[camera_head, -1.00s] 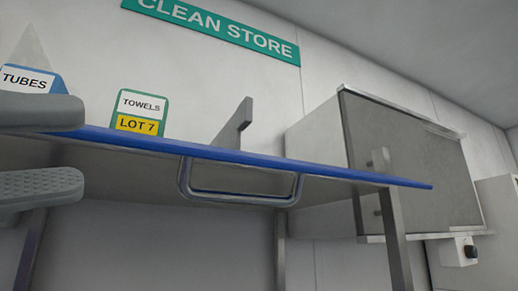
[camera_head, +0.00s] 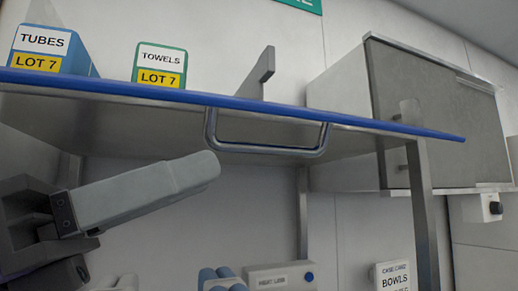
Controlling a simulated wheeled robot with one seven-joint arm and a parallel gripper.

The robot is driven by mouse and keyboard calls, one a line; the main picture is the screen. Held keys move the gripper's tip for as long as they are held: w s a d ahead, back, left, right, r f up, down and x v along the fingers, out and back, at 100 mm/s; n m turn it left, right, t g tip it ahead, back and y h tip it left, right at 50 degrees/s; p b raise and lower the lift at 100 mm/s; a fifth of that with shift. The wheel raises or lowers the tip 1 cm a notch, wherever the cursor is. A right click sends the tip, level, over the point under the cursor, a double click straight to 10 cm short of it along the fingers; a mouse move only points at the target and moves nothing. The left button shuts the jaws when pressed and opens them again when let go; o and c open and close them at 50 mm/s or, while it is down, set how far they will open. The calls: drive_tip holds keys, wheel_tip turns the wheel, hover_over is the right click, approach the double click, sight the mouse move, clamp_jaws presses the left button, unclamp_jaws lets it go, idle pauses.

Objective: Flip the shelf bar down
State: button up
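The shelf bar (camera_head: 266,150) is a grey metal U-shaped rail at the front edge of the blue-edged shelf (camera_head: 160,93). Its two ends meet the edge and its crosspiece shows just below it. My gripper (camera_head: 205,168) is at the lower left, below the shelf, with a pale grey finger pointing right and slightly up. The fingertip appears just left of and below the bar's left end, with a gap in the picture; depth is unclear. Only one finger shows clearly, so the opening between the fingers cannot be made out. Nothing is seen held.
On the shelf stand a blue TUBES box (camera_head: 45,45), a green TOWELS box (camera_head: 160,65) and a grey upright bracket (camera_head: 258,75). A grey-fronted cabinet (camera_head: 430,110) is on the right. A metal post (camera_head: 422,220) supports the shelf.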

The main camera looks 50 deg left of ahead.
sight(259, 154)
drive_tip(key=p+x, duration=0.2)
drive_tip(key=x, duration=0.5)
drive_tip(key=shift+w+d+r, duration=0.1)
drive_tip(key=shift+w+r, duration=0.05)
drive_tip(key=shift+w, duration=0.25)
clamp_jaws()
